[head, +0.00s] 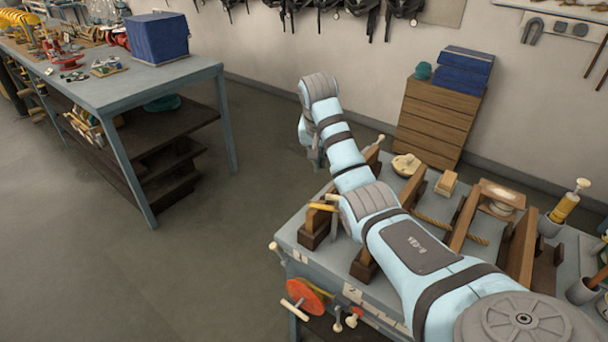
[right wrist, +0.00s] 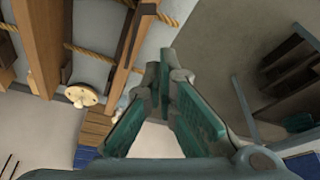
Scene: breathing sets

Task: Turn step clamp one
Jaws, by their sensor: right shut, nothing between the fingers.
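The grey bench (head: 292,238) carries several upright wooden pieces, and small wooden-handled fittings show along its front edge. A T-shaped wooden handle (head: 276,250) sits at its left corner, and an orange-red wheel with a wooden handle (head: 305,295) is on its front. I cannot tell which fitting is step clamp one. My right gripper (head: 314,160) hangs beyond the bench's far left side, partly hidden by its own wrist. In the right wrist view the right gripper (right wrist: 166,72) is shut and empty, clear of the wooden beams. My left gripper is not in view.
Wooden beams (right wrist: 132,50) and rope (right wrist: 90,52) lie left of the gripper in the right wrist view. A wooden drawer chest (head: 435,120) stands by the wall. Another bench with a blue box (head: 158,38) is at the left. Open floor (head: 215,240) lies between the benches.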

